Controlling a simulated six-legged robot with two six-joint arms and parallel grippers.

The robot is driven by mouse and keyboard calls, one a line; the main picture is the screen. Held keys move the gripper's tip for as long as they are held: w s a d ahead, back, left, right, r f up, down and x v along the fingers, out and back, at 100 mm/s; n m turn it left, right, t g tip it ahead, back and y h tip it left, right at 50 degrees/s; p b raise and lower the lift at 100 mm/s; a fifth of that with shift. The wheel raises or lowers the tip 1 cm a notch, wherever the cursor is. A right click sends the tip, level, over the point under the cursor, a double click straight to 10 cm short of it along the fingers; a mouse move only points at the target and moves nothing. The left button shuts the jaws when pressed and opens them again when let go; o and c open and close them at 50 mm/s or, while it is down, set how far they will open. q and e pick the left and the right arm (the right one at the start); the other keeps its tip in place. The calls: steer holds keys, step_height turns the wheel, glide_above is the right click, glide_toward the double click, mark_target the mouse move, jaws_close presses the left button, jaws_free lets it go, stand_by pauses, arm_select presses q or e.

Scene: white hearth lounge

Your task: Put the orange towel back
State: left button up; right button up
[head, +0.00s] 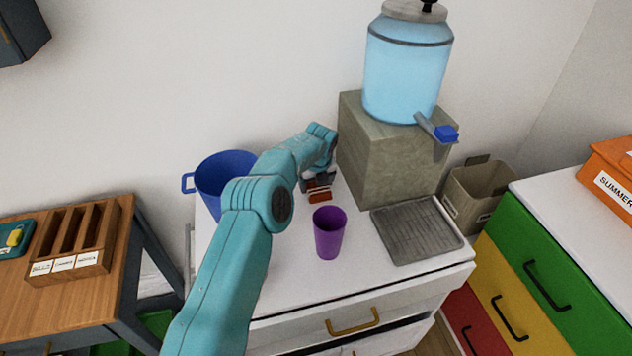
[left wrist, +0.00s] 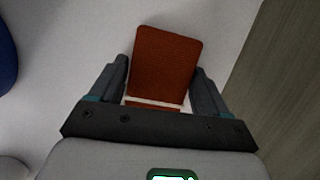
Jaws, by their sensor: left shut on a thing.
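The orange towel (head: 320,195) is a small folded orange-red piece on the white cabinet top, between the blue bucket and the stone block. It fills the middle of the left wrist view (left wrist: 167,66), with a pale stripe near its close edge. My left gripper (head: 317,183) is shut on the towel, one finger at each side of it. In the left wrist view the gripper (left wrist: 160,90) shows both fingers against the towel's sides. I cannot tell whether the towel touches the cabinet top. My right gripper is not in view.
A purple cup (head: 329,232) stands just in front of the towel. A blue bucket (head: 224,178) is to the left. A stone block (head: 392,150) with a water dispenser (head: 405,65) is to the right, beside a grey drip tray (head: 416,231). The white cabinet top (head: 290,265) is clear in front.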

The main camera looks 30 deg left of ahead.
mark_target(318, 190)
arm_select(q)
steer(key=o, duration=1)
steer(key=shift+f, duration=0.15)
steer(key=shift+r, duration=0.55)
steer(key=v, duration=1.1)
steer(key=shift+d+r, duration=0.1)
steer(key=shift+r, duration=0.05)
